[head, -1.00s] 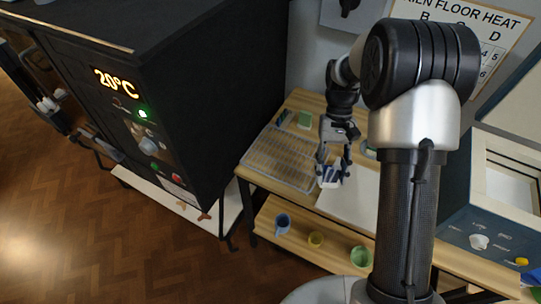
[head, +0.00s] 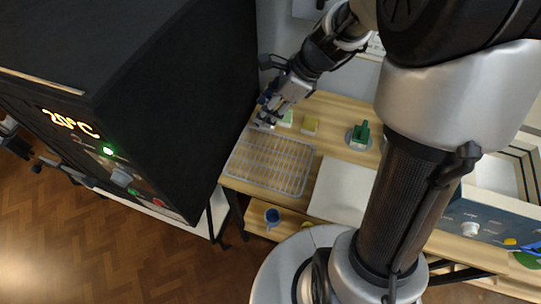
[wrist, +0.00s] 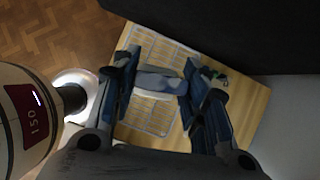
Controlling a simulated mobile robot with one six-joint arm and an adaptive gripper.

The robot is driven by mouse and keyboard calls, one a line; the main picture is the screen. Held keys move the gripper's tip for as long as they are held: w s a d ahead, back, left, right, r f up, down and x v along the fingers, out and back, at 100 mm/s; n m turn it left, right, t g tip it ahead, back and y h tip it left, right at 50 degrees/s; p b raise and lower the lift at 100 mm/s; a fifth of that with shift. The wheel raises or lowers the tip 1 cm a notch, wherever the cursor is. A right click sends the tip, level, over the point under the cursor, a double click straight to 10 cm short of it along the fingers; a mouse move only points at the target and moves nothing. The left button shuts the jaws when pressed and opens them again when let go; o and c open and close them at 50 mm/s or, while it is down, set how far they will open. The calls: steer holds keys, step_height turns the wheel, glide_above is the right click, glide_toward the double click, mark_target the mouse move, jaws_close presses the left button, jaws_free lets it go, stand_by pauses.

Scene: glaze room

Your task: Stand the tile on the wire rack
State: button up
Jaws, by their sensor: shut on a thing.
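My gripper (head: 268,112) is over the far left corner of the wire rack (head: 270,163), beside the dark kiln. It is shut on a small pale tile (wrist: 157,83), which shows between the two fingers in the wrist view. In the head view the tile is mostly hidden by the fingers. The wire rack lies flat on the wooden table and also shows beneath the tile in the wrist view (wrist: 150,118). I cannot tell whether the tile touches the rack.
The black kiln (head: 190,110) stands close on the left. A green block (head: 287,118), a yellow block (head: 310,125) and a green item (head: 360,133) on a round grey base are at the back. A white board (head: 342,190) lies right of the rack. A blue cup (head: 272,216) is below.

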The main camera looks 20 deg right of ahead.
steer(key=shift+d+r+m+t, duration=0.25)
steer(key=shift+r+m, duration=0.2)
steer(key=shift+m, duration=0.25)
steer(key=shift+d+f+m, duration=0.1)
steer(key=shift+m, duration=0.2)
steer(key=shift+t+h, duration=0.25)
steer(key=shift+h, duration=0.05)
step_height(320, 180, down, 20)
steer(key=b, duration=0.9)
steer(key=shift+w+r+b, duration=0.1)
steer(key=shift+r+b, duration=0.1)
steer(key=shift+b, duration=0.2)
steer(key=shift+f, duration=0.25)
steer(key=o, duration=1.2)
steer(key=shift+r, duration=0.1)
steer(key=shift+r, duration=0.1)
